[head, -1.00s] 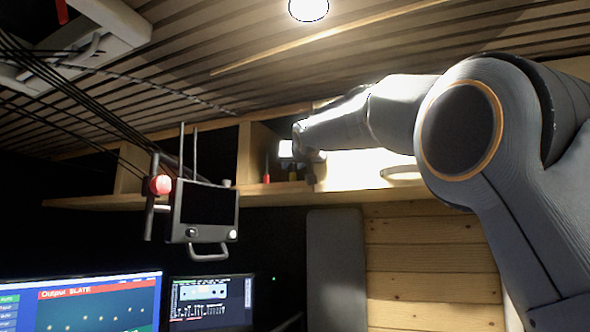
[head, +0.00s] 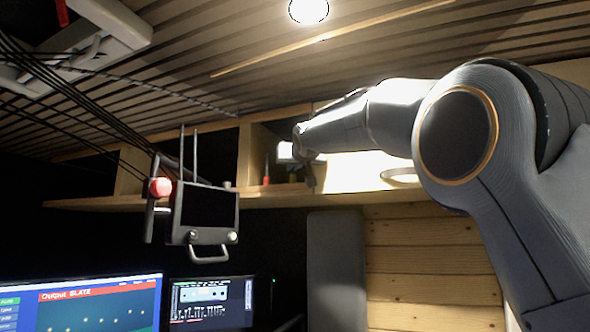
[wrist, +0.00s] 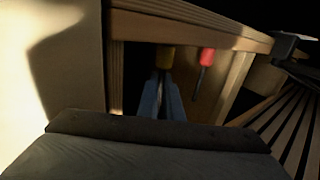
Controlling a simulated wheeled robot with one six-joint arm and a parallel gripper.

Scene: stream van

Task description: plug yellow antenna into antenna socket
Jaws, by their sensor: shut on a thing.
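The yellow antenna shows in the wrist view as a short yellow end (wrist: 165,57) at the tips of my gripper (wrist: 162,82). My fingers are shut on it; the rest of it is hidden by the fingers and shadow. In the head view my gripper (head: 311,178) is at the shelf, in front of the compartment opening, and I cannot make out the antenna there. A black monitor (head: 205,208) with two upright antennas hangs to the left, apart from my gripper. I cannot make out which part is the antenna socket.
A red-topped thing (wrist: 207,57) stands beside the yellow antenna in the compartment; it also shows in the head view (head: 266,172). The wooden shelf (head: 270,197) and its upright divider (head: 245,155) are close. A red ball (head: 160,187) is by the monitor; cables hang upper left.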

